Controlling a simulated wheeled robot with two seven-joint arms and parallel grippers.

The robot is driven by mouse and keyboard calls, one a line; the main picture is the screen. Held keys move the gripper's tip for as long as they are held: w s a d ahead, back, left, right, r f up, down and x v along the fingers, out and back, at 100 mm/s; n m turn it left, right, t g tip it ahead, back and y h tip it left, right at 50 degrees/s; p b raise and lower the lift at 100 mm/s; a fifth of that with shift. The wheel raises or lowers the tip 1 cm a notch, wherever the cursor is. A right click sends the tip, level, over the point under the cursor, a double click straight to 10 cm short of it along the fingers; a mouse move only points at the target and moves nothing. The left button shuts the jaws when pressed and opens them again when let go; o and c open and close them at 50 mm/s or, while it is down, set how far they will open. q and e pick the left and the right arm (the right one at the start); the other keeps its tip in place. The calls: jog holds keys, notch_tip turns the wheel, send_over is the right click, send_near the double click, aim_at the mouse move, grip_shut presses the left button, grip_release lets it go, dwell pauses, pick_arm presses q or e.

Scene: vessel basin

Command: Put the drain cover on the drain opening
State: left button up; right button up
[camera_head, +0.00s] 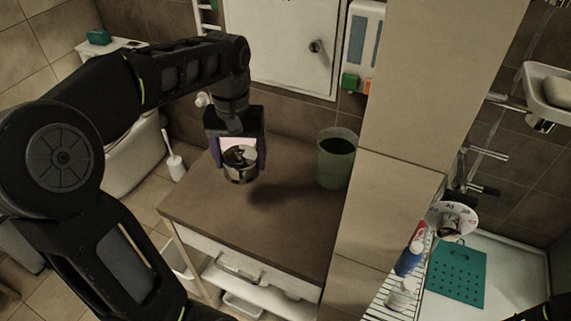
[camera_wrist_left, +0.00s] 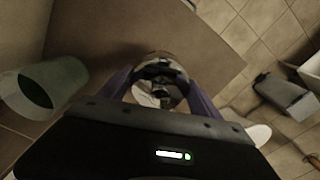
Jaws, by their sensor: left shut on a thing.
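My left gripper (camera_head: 238,162) is shut on a round, shiny metal piece (camera_head: 240,174) with dark and pale parts, held above the brown counter top. I cannot tell for sure whether this piece is the drain cover. In the left wrist view the metal piece (camera_wrist_left: 160,68) sits between the purple-grey fingers of the gripper (camera_wrist_left: 158,94). A flat teal panel with holes (camera_head: 456,272) lies in the white shower tray (camera_head: 505,270) at the right. I cannot make out a drain opening. A dark part of my right arm shows at the lower right corner; its gripper is not seen.
A greenish translucent cup (camera_head: 337,160) stands on the counter (camera_head: 250,225), right of my left gripper. A tiled wall (camera_head: 395,90) divides the counter from the shower. Bottles (camera_head: 409,258) stand on a wire rack beside the tray. The counter's front is clear.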

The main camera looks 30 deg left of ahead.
pick_arm(q)
jog(key=shift+w, duration=0.4)
jog(key=shift+s+r, duration=0.1)
jog(key=shift+s, duration=0.1)
send_over(248, 198)
jog(key=shift+a+f, duration=0.1)
jog(key=shift+f, duration=3.05)
jog(key=shift+f, duration=1.85)
jog(key=shift+f, duration=0.1)
